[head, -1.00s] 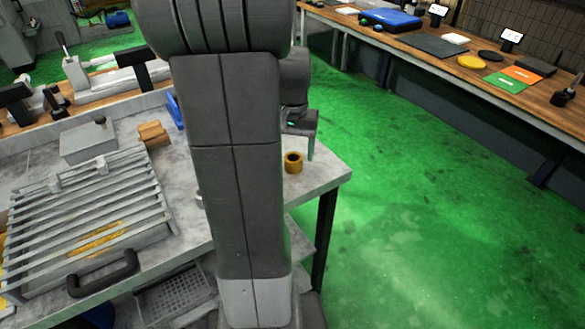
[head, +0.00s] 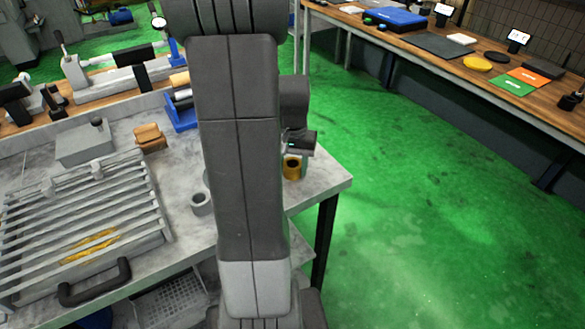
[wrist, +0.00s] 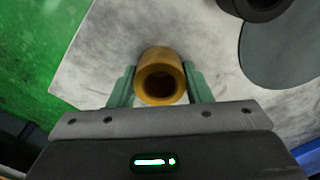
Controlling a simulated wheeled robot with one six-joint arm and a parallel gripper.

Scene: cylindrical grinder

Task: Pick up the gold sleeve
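The gold sleeve (head: 292,168) stands upright near the right corner of the grey bench top. In the wrist view, the gold sleeve (wrist: 160,62) shows its dark bore, with the bench top behind it. My gripper (wrist: 160,80) has one green finger on each side of the sleeve. The fingers are apart, with the sleeve between their tips; firm contact is not visible. In the head view my gripper (head: 294,160) is low at the sleeve, partly hidden by my arm.
The grey bench (head: 325,182) ends just right of the sleeve, with green floor beyond. A grey ring (head: 201,203) stands left of my arm. A slatted grey rack (head: 80,222), a brown block (head: 150,138) and a blue holder (head: 181,113) are further left.

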